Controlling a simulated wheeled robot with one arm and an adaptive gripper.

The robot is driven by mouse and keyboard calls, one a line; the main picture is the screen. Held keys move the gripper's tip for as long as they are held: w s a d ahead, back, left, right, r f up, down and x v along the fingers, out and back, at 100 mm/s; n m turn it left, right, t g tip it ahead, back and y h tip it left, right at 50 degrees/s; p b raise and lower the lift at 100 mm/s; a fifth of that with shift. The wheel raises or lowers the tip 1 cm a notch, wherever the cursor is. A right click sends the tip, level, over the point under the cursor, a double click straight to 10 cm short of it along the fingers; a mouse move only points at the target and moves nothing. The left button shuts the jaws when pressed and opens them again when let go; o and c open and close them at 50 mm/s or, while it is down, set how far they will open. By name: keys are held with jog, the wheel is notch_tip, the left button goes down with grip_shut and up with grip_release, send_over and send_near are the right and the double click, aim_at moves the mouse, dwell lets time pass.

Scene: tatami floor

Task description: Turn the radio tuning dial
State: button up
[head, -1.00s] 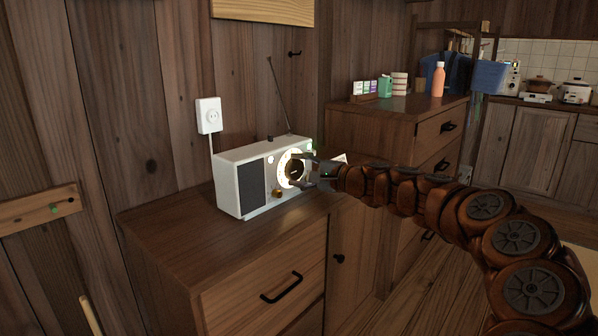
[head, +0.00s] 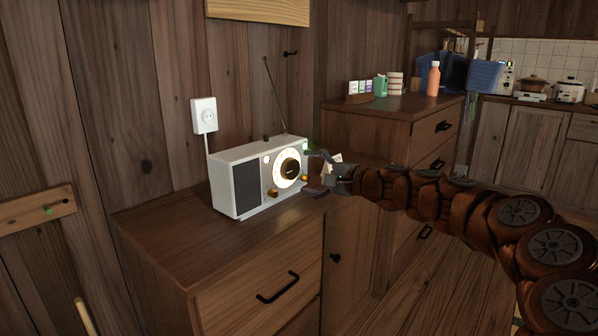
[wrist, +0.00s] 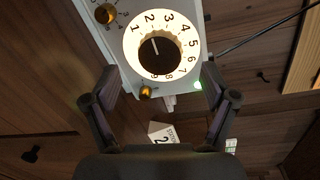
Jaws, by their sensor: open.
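The white radio (head: 243,186) stands on the wooden cabinet, with a dark speaker grille on its left and a raised antenna. Its round tuning dial (head: 289,169) is lit, with a dark centre knob. In the wrist view the dial (wrist: 160,49) shows numbers around its rim and a white pointer line on the knob, aimed near the 1–2 side. Small gold knobs sit beside the dial, one at its lower left (head: 272,192). My gripper (head: 314,172) is open and empty, just right of the radio's face. In the wrist view its fingers (wrist: 161,92) are spread, apart from the dial.
The wooden cabinet (head: 190,236) has a drawer with a black handle. A card with a number (wrist: 162,133) lies near the radio. A taller chest (head: 365,135) behind holds small boxes and an orange bottle (head: 433,80). A wall outlet (head: 204,115) is left of the radio.

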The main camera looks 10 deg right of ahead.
jog(key=v, duration=0.7)
jog(key=shift+s, duration=0.1)
